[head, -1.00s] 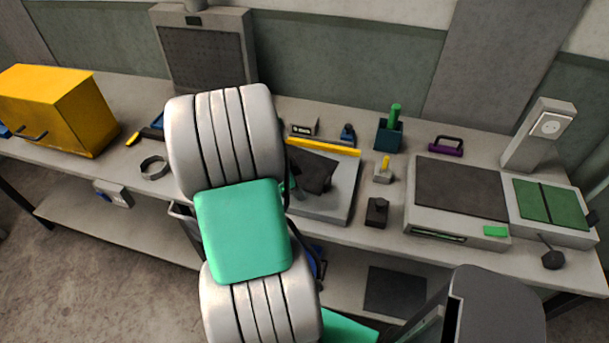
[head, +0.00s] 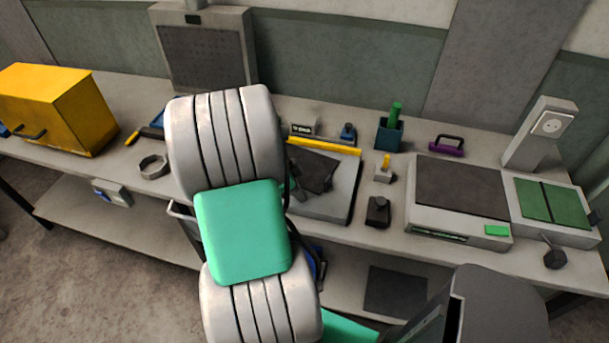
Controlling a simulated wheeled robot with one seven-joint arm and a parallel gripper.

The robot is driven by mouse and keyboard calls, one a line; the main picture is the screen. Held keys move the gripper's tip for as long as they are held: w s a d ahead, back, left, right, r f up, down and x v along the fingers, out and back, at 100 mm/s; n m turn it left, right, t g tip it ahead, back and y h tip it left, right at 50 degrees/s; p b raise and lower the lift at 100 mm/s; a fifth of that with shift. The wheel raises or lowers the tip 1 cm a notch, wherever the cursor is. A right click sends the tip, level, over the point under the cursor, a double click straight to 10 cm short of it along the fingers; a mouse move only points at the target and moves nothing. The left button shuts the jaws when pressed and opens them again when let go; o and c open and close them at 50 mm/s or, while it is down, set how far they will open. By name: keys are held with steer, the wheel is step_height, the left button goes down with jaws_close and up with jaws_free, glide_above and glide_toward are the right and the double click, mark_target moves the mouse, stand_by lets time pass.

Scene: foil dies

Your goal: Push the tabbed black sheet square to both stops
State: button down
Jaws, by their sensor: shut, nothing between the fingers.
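The black sheet (head: 319,172) lies on the grey plate (head: 328,211), turned at an angle to the plate's edges. A small tab seems to show at its near right corner. The yellow stop bar (head: 323,147) runs along the plate's back edge; bare plate shows between it and part of the sheet. I cannot make out the second stop; my arm covers the plate's left side. My gripper (head: 297,186) is mostly hidden behind my arm. Only a dark part shows at the sheet's left side, shut with nothing in it. I cannot tell whether it touches the sheet.
Right of the plate stand a small block with a yellow peg (head: 384,172) and a dark block (head: 377,212). A dark blue cup (head: 389,136) and a purple handle (head: 446,147) stand behind. A large grey machine (head: 458,198) fills the right. A metal ring (head: 153,167) lies left.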

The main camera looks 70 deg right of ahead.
mark_target(306, 187)
steer(key=shift+d, duration=0.2)
stand_by(0.5)
steer(key=shift+w+d+b, duration=0.2)
steer(key=shift+d+b, duration=0.25)
steer(key=shift+d, duration=0.8)
steer(key=shift+w+d+b, duration=0.2)
steer(key=shift+d+b, duration=0.2)
steer(key=shift+d, duration=0.8)
steer(key=shift+a, duration=0.55)
steer(key=shift+r, duration=0.15)
step_height(306, 187, up, 8)
steer(key=p, duration=0.4)
